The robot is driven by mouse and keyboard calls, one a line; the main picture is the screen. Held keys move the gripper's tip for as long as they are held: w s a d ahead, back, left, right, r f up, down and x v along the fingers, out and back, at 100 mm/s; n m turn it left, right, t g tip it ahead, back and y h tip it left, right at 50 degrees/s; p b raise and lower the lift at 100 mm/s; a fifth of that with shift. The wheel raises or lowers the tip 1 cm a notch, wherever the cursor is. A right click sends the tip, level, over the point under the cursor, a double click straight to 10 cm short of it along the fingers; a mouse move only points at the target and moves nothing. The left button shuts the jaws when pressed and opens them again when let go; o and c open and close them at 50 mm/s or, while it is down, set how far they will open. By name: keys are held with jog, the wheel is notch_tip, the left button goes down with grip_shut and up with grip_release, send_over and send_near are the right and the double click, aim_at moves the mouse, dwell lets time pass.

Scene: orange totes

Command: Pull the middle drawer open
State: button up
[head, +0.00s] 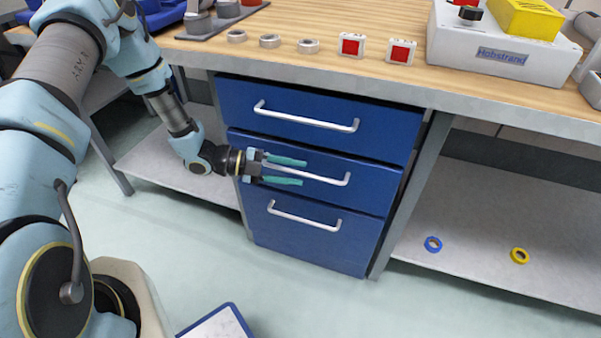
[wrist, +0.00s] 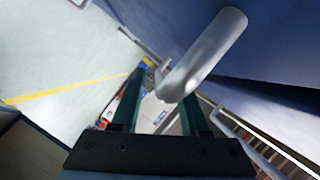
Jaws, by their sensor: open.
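The middle drawer (head: 375,195) is a blue front with a pale bar handle (head: 335,181), between a top drawer (head: 380,140) and a bottom drawer (head: 340,250) of the same kind. All three fronts look shut. My gripper (head: 304,173) is at the left part of the middle handle, with its two teal fingers apart, one above and one below the bar. In the wrist view the grey handle (wrist: 212,50) looms large and reaches down between the open fingers (wrist: 160,112). Contact between fingers and bar cannot be told.
Above is a wooden worktop (head: 385,85) with grey rings (head: 270,41), red-and-white buttons (head: 401,52) and a white box (head: 500,50). A lower shelf (head: 470,220) on the right holds a blue ring (head: 433,244) and a yellow ring (head: 520,256). Floor before the drawers is mostly clear.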

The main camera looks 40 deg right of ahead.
jog(key=shift+x, duration=1.05)
grip_shut()
jog(key=shift+w, duration=0.1)
dwell(0.6)
